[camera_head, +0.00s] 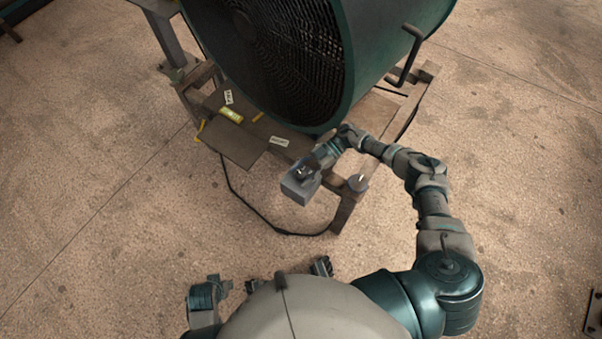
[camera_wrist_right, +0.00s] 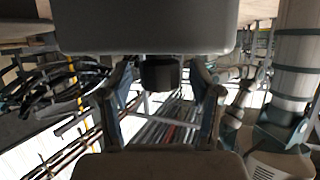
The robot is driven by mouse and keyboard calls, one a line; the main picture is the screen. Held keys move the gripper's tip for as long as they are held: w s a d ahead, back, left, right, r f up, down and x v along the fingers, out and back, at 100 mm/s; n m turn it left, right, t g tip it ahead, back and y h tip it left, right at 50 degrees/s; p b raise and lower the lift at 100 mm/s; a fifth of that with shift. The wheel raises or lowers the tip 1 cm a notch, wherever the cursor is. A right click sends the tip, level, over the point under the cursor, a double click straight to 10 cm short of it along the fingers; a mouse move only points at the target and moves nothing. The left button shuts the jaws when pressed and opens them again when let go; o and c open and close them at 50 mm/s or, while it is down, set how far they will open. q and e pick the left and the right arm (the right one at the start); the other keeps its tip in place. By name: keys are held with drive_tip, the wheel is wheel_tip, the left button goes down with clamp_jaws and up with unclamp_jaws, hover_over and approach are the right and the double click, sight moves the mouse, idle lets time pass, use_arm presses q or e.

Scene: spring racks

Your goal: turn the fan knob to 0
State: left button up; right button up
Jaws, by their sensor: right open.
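The large dark green drum fan (camera_head: 370,50) lies on a wooden stand. A small grey control box (camera_head: 299,190) sits at the stand's front corner. My right gripper (camera_head: 307,172) is at the box's upper side, over a small dark part. In the right wrist view, a dark knob (camera_wrist_right: 160,74) shows below a grey block that looks like the box (camera_wrist_right: 145,27). The two fingers of my right gripper (camera_wrist_right: 160,90) stand open on either side of the knob, with gaps visible. The knob's scale and pointer cannot be read.
The wooden stand (camera_head: 230,140) has a yellow item (camera_head: 231,115) and small white labels on it. A black cable (camera_head: 262,218) hangs from it to the floor. A bent handle (camera_head: 407,55) sticks out from the fan. The concrete floor around is open.

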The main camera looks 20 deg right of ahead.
drive_tip(key=v, duration=1.2)
drive_tip(key=shift+f, duration=0.1)
